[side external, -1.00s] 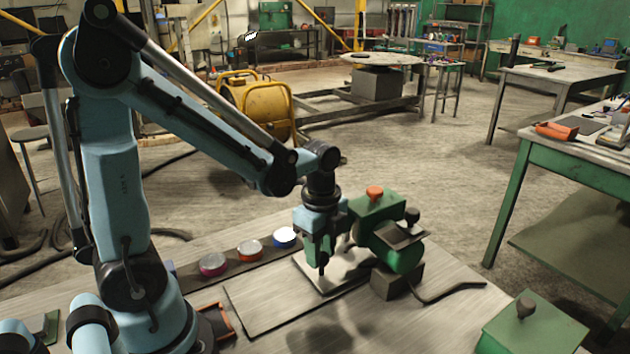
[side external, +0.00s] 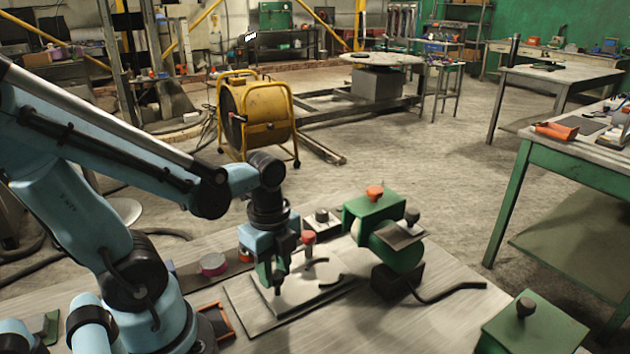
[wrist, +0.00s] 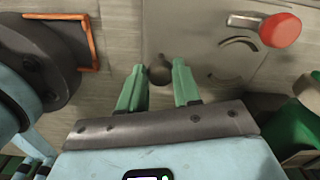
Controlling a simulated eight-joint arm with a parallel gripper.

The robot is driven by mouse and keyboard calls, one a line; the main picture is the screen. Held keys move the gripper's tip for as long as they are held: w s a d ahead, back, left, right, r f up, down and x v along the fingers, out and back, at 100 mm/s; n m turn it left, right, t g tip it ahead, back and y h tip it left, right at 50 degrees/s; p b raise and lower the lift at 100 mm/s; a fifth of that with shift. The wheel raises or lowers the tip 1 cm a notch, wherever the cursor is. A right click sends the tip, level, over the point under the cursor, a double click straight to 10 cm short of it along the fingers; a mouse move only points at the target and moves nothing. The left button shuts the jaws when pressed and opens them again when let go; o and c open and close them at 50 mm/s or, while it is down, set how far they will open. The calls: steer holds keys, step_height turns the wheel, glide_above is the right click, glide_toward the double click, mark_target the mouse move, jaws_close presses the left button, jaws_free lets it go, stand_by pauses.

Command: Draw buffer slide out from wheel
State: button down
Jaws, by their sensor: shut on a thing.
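The buffer slide (side external: 312,288) is a pale flat plate on a larger grey base plate (side external: 250,318) on the bench. It carries a red-knobbed lever (side external: 309,238) and a curved slot; both also show in the wrist view, where the red knob (wrist: 281,30) is at upper right. My gripper (side external: 278,290) points down at the slide's left end. In the wrist view its green fingers (wrist: 159,80) are shut around a small dark post (wrist: 159,73) on the slide.
A pink-topped disc (side external: 212,264) sits on a dark strip behind my gripper. A small block with a black knob (side external: 322,219) stands behind the slide. An orange-edged frame (side external: 218,320) lies near my base. A green box (side external: 530,325) is at front right.

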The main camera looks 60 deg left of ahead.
steer(key=shift+s+f, duration=0.1)
steer(key=shift+s, duration=1.4)
steer(key=c, duration=0.8)
jaws_free()
steer(key=shift+r, duration=0.2)
steer(key=shift+r, duration=5.85)
